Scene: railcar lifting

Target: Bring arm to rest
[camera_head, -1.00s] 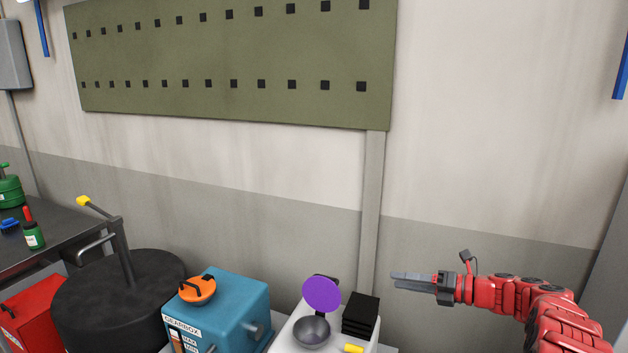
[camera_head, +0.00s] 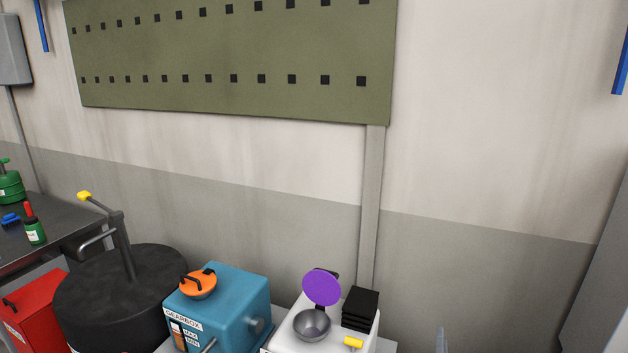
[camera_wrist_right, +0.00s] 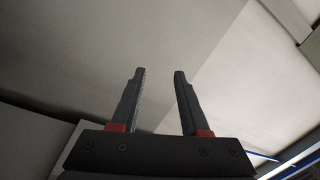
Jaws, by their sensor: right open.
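My right gripper (camera_head: 441,341) shows only as a grey fingertip at the bottom edge of the head view, right of the white unit. In the right wrist view my right gripper (camera_wrist_right: 159,75) has its two dark fingers apart, with nothing between them. Only plain wall and surfaces lie beyond the fingers there. The rest of the right arm is out of the head view. My left gripper is not in view.
A blue gearbox (camera_head: 232,299) with an orange cap (camera_head: 199,286) stands at the bottom. A black drum (camera_head: 115,305) stands left. The wall area at right is clear.

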